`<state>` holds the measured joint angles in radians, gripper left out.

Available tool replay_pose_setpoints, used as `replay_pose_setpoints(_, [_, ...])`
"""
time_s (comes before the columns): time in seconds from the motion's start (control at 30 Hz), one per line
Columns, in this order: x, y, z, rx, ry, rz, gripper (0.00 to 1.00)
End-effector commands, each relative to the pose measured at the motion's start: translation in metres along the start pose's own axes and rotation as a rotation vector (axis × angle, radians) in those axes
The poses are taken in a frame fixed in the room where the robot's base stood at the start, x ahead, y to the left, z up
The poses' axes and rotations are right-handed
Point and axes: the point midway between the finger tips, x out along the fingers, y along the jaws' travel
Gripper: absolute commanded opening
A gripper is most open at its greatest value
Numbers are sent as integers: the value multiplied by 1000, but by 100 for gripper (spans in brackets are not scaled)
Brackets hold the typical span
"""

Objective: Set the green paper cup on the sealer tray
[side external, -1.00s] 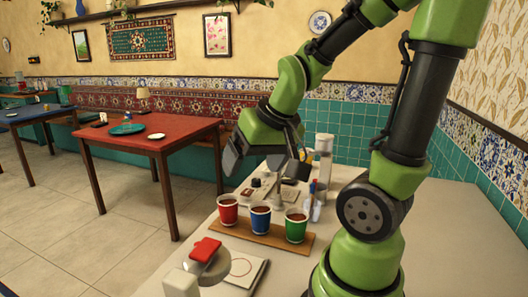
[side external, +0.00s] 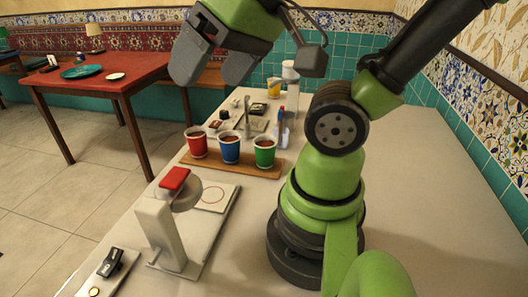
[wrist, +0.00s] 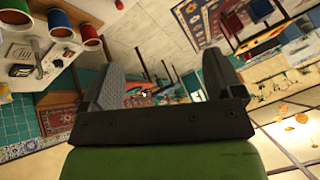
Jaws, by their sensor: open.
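The green paper cup (side external: 264,154) stands upright at the right end of a row of cups on a wooden board (side external: 240,170), and holds something brown. It also shows at the top left of the wrist view (wrist: 20,14). The sealer tray (side external: 222,196) looks like a flat pale plate with a circle outline, beside the white sealer with a red top (side external: 166,225); it is empty. My gripper (side external: 207,80) is open and empty, high above the table and well clear of the cups. Its two fingers also show spread in the wrist view (wrist: 163,80).
A blue cup (side external: 229,150) and a red cup (side external: 196,145) stand beside the green one. Small items, a clear bottle (side external: 291,95) and a yellow-marked cup (side external: 274,88) lie farther back. A small panel (side external: 108,270) lies front left. The right of the tabletop is clear.

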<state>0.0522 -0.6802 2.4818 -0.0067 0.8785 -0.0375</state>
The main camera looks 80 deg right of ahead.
Motion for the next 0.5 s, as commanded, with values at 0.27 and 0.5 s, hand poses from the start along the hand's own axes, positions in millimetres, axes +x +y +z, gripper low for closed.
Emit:
replay_pose_setpoints(0.27, [52,82,-47,11,-148,262,86])
replay_pose_setpoints(0.5, [95,189,-40,25,-351,368,86])
